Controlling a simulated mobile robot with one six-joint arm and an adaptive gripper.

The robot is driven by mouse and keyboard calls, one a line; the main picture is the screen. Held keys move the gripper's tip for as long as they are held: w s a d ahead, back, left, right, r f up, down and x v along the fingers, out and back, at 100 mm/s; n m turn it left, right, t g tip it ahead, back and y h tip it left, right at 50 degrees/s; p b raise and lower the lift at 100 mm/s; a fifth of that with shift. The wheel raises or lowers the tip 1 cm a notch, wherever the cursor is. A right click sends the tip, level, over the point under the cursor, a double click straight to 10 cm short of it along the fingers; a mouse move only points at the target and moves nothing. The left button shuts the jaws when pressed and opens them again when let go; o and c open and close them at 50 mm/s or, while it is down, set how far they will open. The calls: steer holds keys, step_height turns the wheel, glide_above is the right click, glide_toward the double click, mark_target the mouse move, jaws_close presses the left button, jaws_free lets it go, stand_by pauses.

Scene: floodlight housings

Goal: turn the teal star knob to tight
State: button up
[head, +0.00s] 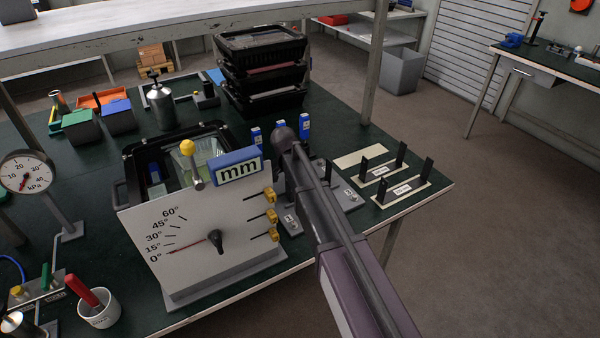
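I cannot make out a teal star knob in the head view; it may be hidden behind my arm or out of the picture. My arm reaches up from the lower right to the middle of the bench, and its dark rounded joint covers what lies behind it. My gripper does not show. Grey metal fixtures (291,221) stand partly hidden beside my arm.
Black bracket holders (411,190) stand there. Stacked black crates (263,72) stand at the back. A pressure gauge (26,176) and white cup (99,309) are at the left.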

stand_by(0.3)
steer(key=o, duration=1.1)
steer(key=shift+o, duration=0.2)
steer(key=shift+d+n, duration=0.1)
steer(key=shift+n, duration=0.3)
